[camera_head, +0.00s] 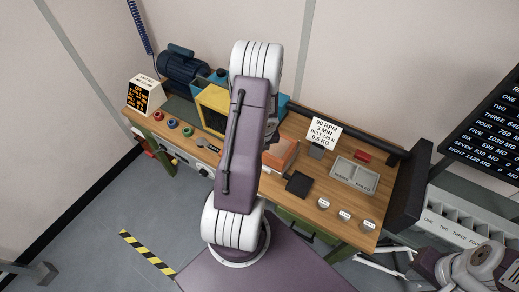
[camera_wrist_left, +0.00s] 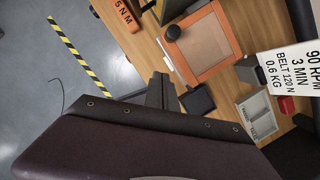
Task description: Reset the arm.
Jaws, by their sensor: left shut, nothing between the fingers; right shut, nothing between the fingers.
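One of my arms, purple and white, rises through the middle of the head view and covers part of the workbench (camera_head: 318,200). My left gripper (camera_wrist_left: 161,92) shows in the left wrist view as a grey shape, shut and empty, above the bench's front edge. In the head view it is hidden. My right arm is at the lower right of the head view. Its gripper (camera_head: 425,262) is shut and empty, its fingers hard to make out, to the right of the bench's front corner.
A black board (camera_head: 490,125) hangs at right. Floor at lower left is clear beside striped tape (camera_head: 147,251).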

